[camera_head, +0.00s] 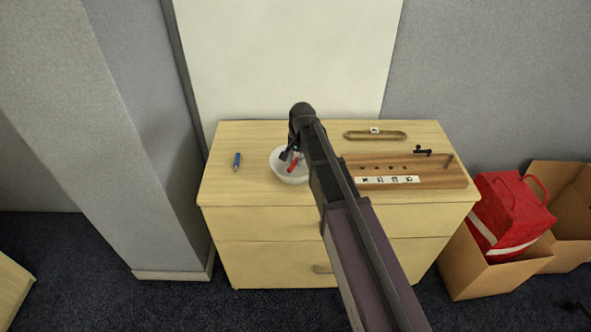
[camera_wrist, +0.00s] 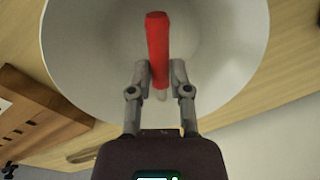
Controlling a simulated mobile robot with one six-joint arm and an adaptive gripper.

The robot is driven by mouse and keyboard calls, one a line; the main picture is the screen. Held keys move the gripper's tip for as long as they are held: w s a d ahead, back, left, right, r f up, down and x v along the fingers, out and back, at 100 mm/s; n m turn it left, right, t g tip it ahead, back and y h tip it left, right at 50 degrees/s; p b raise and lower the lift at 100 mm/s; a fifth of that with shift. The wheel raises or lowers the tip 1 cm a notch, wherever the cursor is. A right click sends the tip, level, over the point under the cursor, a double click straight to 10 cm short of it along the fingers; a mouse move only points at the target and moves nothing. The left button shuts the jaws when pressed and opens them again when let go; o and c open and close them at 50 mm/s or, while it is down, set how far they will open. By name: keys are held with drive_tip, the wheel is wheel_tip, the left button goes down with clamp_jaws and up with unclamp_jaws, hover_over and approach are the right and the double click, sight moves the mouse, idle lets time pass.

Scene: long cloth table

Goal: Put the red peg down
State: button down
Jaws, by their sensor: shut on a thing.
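The red peg (camera_wrist: 157,48) is held between the two fingertips of my gripper (camera_wrist: 159,80) in the wrist view. It points away from the fingers, over the inside of a white bowl (camera_wrist: 75,45). In the head view the red peg (camera_head: 292,166) shows at the bowl (camera_head: 283,178) on the wooden dresser top, with my gripper (camera_head: 291,155) just above it. I cannot tell whether the peg touches the bowl. My arm hides part of the bowl's right side.
A blue peg (camera_head: 237,161) lies left of the bowl on the dresser (camera_head: 225,185). A wooden board with holes and labels (camera_head: 440,180) lies to the right, with a narrow wooden tray (camera_head: 360,135) behind it. Cardboard boxes (camera_head: 490,275) and a red bag (camera_head: 510,210) stand right of the dresser.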

sight(296, 161)
drive_tip(key=shift+f+b, duration=1.9)
drive_tip(key=shift+f, duration=0.1)
drive_tip(key=c, duration=0.6)
unclamp_jaws()
drive_tip(key=shift+o, duration=0.2)
drive_tip(key=shift+r, duration=0.2)
wheel_tip(296, 161, up, 12)
drive_tip(key=d+p, duration=0.1)
drive_tip(key=p, duration=1.1)
drive_tip(key=shift+s, duration=0.3)
drive_tip(key=shift+d, duration=0.15)
drive_tip(key=shift+f, duration=0.1)
